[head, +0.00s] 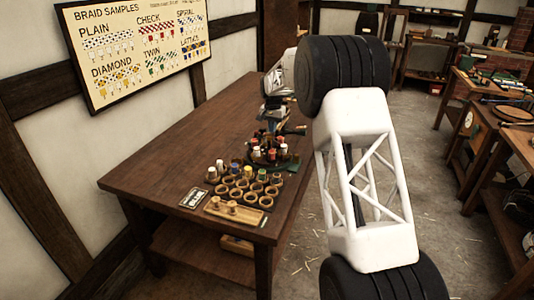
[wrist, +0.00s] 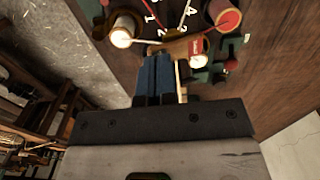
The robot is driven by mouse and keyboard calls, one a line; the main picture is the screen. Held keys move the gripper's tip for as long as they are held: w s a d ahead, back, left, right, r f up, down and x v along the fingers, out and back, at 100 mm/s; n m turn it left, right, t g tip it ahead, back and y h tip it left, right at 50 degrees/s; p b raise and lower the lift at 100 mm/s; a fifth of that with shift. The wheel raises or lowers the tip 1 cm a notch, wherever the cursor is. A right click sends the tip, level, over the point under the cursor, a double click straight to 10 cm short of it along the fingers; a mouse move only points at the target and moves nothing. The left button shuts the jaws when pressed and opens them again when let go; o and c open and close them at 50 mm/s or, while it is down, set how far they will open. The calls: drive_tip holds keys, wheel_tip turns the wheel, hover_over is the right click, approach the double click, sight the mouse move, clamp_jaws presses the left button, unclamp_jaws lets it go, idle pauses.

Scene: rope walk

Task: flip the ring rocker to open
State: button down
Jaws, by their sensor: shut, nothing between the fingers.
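The braiding stand (head: 268,150) is on the wooden table, with spools of several colours around it. In the wrist view, its dark disc with white numbers (wrist: 160,18) is at the top, with a pale spool (wrist: 122,32) on the left and a red-ended spool (wrist: 225,18) on the right. A small red part (wrist: 195,45) is beside the fingertips; I cannot tell whether it is the ring rocker. My gripper (wrist: 154,58) has its blue fingers together, with nothing between them. The tips are close to the stand's edge; contact cannot be told.
A rack of round cups (head: 245,187) is in front of the stand, by a tray with wooden pegs (head: 234,210) and a small sign (head: 194,198). The table's left part (head: 165,165) is clear. Braid samples board (head: 135,50) hangs on the wall.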

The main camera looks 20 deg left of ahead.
drive_tip(key=shift+f, duration=0.7)
idle(0.4)
drive_tip(key=shift+r, duration=4)
